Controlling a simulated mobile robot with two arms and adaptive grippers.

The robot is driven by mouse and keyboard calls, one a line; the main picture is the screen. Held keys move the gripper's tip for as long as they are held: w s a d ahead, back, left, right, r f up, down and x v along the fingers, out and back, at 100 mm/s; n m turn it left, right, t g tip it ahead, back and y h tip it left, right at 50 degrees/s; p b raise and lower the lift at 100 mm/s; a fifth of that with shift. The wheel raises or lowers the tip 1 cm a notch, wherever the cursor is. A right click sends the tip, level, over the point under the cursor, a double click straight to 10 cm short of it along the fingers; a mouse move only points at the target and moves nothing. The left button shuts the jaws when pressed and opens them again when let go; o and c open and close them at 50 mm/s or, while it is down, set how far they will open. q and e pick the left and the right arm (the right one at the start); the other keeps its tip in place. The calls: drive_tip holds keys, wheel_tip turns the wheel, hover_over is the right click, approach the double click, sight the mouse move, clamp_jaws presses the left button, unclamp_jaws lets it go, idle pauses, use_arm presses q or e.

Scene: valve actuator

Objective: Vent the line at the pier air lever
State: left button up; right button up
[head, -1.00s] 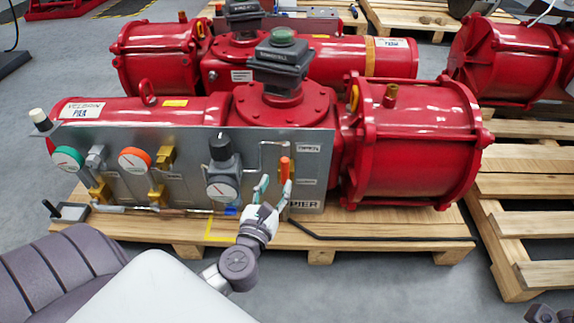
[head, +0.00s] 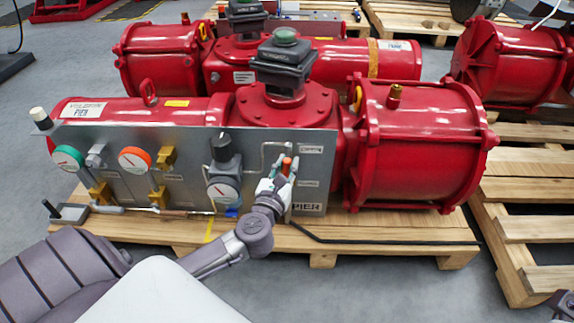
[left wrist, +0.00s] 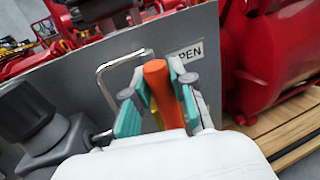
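The orange lever (head: 287,164) stands near the right end of the grey panel (head: 190,190), above a "PIER" label (head: 307,208). In the left wrist view the lever (left wrist: 157,85) points up, leaning slightly, next to a plate ending in "PEN" (left wrist: 185,54). My left gripper (head: 280,172) is at the lever, with its teal fingertips on either side of it. The left wrist view shows the fingers (left wrist: 160,95) spread around the lever. Firm contact cannot be told. The lever's lower part is hidden by the gripper.
A black-knobbed regulator with a gauge (head: 223,172) stands left of the lever, and bent tubing (left wrist: 110,75) runs close beside it. Behind is the red actuator (head: 415,140) on a wooden pallet (head: 380,228).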

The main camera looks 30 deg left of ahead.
use_arm(q)
clamp_jaws()
